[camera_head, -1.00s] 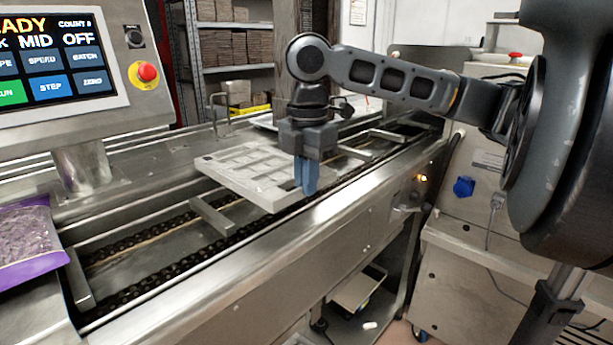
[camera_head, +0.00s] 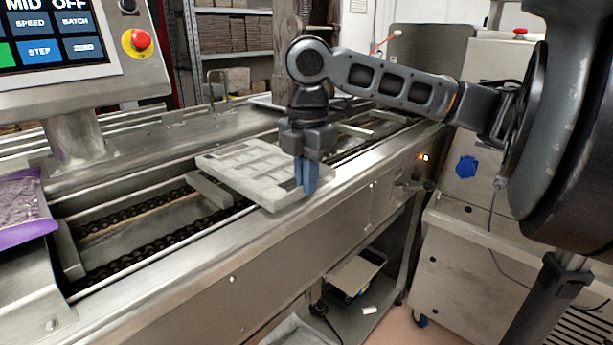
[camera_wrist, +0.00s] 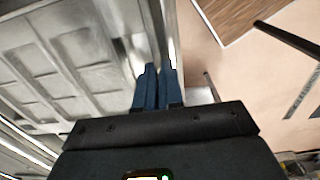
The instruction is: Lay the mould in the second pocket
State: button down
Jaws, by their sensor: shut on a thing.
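The mould (camera_head: 277,196) is a flat, light grey tray with rectangular cavities. It is over the chain conveyor, nearly level, and its cavities also show at the left of the wrist view (camera_wrist: 48,88). My gripper (camera_head: 307,190) has its blue fingers shut on the mould's right edge; in the wrist view the fingers (camera_wrist: 158,75) are close together beside that edge. Crossbars divide the conveyor into pockets. One crossbar (camera_head: 203,187) is at the mould's left edge, and a pocket (camera_head: 140,222) to its left is empty. The mould hides the pocket beneath it; I cannot tell whether it touches down.
The conveyor's steel front rail (camera_head: 190,262) runs along the near side. A control panel (camera_head: 50,45) with a red stop button (camera_head: 140,40) stands at upper left. A purple bag (camera_head: 25,210) lies at far left. A steel cabinet (camera_head: 465,250) stands at right.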

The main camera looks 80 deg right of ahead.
jog(key=c, duration=1.2)
grip_release()
notch_tip(320, 180, up, 8)
jog(key=shift+f, duration=0.1)
dwell(0.4)
